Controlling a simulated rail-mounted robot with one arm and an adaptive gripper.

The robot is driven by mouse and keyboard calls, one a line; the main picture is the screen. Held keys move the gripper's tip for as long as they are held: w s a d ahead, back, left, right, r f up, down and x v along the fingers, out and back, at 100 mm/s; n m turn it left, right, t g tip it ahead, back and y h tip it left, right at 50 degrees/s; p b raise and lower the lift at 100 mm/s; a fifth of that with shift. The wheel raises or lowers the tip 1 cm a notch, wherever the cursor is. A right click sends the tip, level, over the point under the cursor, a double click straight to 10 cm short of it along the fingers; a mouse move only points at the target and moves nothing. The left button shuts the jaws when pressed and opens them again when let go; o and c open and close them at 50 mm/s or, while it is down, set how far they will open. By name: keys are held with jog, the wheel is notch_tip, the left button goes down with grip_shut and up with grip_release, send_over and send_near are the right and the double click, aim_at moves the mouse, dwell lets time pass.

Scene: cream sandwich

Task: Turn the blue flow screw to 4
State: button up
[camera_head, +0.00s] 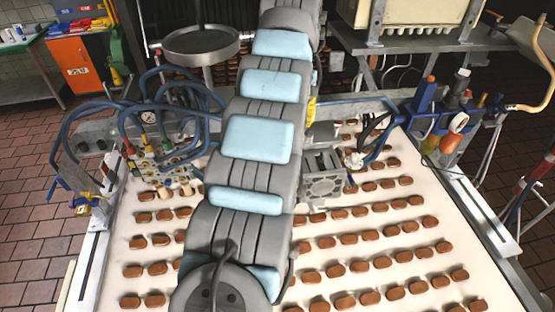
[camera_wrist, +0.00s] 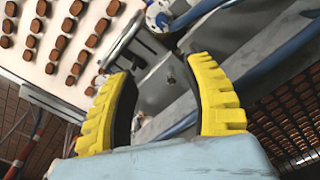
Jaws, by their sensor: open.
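My gripper (camera_wrist: 158,66) has two yellow ribbed fingers spread apart in the wrist view, with nothing between them. Grey metal machine parts and blue pipes lie beyond the fingers. In the head view my arm hides most of the gripper; only a sliver of yellow (camera_head: 312,108) shows at the arm's right edge. I cannot make out the blue flow screw for certain, nor any number on it. A blue valve fitting (camera_head: 424,95) with a gauge stands at the right of the machine. A manifold block (camera_head: 165,165) with several small fittings and blue hoses is at the left.
A white conveyor belt (camera_head: 400,280) carries rows of brown biscuits (camera_head: 388,263). A grey motor housing (camera_head: 322,180) sits right of my arm. Blue hoses (camera_head: 75,130) loop at the left. A round metal pan (camera_head: 200,42) and an orange cabinet (camera_head: 82,68) stand behind.

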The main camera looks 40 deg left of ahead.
jog(key=f, duration=0.5)
jog(key=s+f, duration=0.1)
jog(key=f, duration=0.5)
jog(key=f+p, duration=0.1)
jog(key=f, duration=0.4)
jog(key=shift+s+a+f, duration=0.15)
jog(key=shift+s+f, duration=0.1)
jog(key=shift+f, duration=0.05)
grip_shut()
